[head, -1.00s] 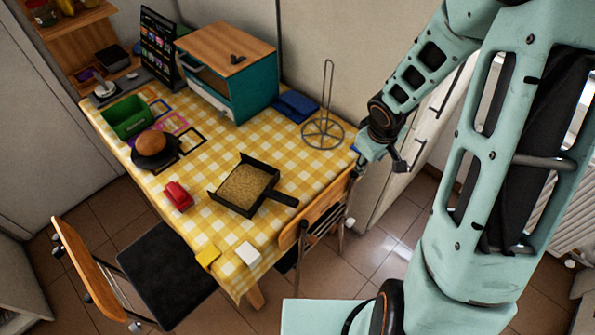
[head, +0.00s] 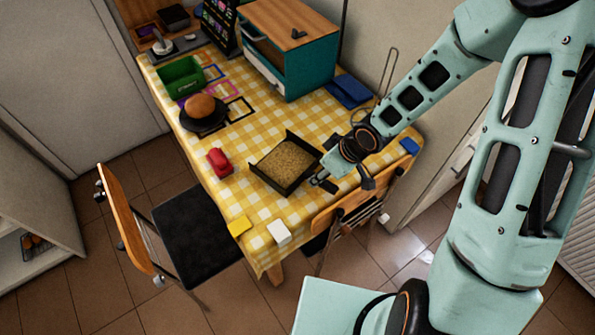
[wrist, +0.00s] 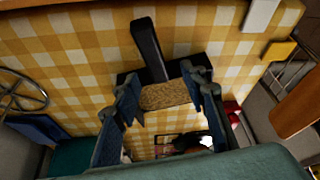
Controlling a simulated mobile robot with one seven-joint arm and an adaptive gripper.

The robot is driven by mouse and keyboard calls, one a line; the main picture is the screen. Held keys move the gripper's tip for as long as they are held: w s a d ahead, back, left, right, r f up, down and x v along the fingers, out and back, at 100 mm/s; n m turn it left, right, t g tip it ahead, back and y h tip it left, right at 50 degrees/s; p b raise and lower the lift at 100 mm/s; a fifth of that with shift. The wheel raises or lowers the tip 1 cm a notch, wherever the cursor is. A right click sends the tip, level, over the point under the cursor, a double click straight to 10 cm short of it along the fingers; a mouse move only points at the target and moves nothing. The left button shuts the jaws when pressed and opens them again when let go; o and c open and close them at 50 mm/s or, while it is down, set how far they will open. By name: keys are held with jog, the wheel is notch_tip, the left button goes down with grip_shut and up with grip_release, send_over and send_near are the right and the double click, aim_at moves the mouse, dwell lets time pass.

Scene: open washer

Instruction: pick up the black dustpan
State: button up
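The black dustpan (head: 268,182) lies on the yellow checked tablecloth near the table's right front edge. Its pan holds tan crumb-like material. My gripper (head: 318,180) is at the dustpan's handle side, and my wrist partly hides the handle in the head view. In the wrist view the handle (wrist: 148,48) points up and away from the pan. My gripper (wrist: 165,88) is open there, its two fingers apart with the pan showing between them. Nothing is held. I cannot tell how high the fingers are above the handle.
A red object (head: 220,162) lies left of the dustpan. Yellow (head: 240,226) and white (head: 279,232) blocks lie near the front edge. A chair (head: 345,207) stands against the table below my gripper. A teal box (head: 305,75) and a wire stand (head: 392,66) are behind.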

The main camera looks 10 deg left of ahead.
jog(key=shift+d+b+x, duration=0.2)
jog(key=shift+b+x, duration=0.4)
jog(key=shift+x, duration=2.1)
jog(key=shift+w, duration=0.15)
grip_shut()
